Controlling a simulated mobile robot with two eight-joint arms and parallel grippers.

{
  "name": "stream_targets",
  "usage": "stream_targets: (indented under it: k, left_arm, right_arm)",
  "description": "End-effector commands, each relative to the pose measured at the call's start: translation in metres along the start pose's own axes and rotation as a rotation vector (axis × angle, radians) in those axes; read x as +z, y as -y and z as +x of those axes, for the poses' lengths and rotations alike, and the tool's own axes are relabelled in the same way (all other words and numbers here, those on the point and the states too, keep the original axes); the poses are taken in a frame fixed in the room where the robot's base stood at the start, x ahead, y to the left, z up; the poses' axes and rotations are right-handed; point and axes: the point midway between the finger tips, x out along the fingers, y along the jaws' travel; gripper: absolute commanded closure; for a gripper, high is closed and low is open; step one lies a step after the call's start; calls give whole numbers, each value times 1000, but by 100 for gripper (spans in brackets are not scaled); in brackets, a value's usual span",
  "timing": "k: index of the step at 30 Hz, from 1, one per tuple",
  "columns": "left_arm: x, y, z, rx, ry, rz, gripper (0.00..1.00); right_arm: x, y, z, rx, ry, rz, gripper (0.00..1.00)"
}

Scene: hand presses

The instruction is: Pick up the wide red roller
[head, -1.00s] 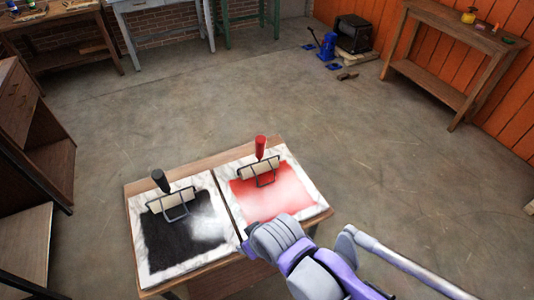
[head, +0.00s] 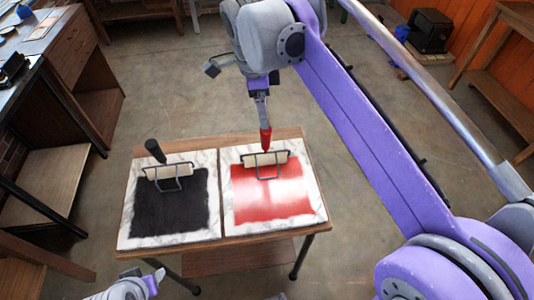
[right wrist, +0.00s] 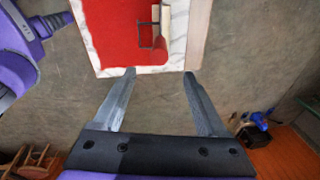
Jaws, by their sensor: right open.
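The wide red roller (head: 265,159) lies on the right marble slab, with a cream cylinder, a dark wire frame and a red handle (head: 266,139) pointing away from me. My right gripper (head: 263,118) is close to the handle's far end. In the right wrist view its jaws (right wrist: 160,74) are open with nothing between them. There the roller's red handle (right wrist: 160,51) shows beyond the fingertips, apart from them. My left gripper (head: 152,281) is low at the bottom left of the head view, in front of the table; its jaws are too small to read.
A second roller with a black handle (head: 155,150) lies on the left slab, above black ink (head: 166,205). Red ink (head: 270,193) covers the right slab. A wooden cabinet (head: 85,60) stands at the left. Floor beyond the small table (head: 135,178) is clear.

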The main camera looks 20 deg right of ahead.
Motion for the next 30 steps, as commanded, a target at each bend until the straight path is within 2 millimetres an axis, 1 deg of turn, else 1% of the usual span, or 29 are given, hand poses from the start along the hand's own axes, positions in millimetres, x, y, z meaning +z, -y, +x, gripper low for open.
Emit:
stream_targets:
  k: [6, 9, 14, 22, 25, 30]
  left_arm:
    - [3, 0, 4, 0, 2, 0, 50]
    - [4, 0, 5, 0, 3, 0, 50]
    - [4, 0, 6, 0, 3, 0, 50]
    - [6, 0, 9, 0, 4, 0, 50]
    - [7, 0, 9, 0, 4, 0, 50]
    - [7, 0, 9, 0, 4, 0, 50]
  right_arm:
    - [0, 1, 34, 2, -2, 17, 25]
    - [0, 0, 46, 2, -2, 17, 25]
    - [0, 0, 57, 2, -2, 15, 25]
    - [2, -1, 95, 2, -1, 14, 25]
    - [1, -1, 103, 2, -1, 14, 25]
    - [1, -1, 105, 1, -1, 14, 25]
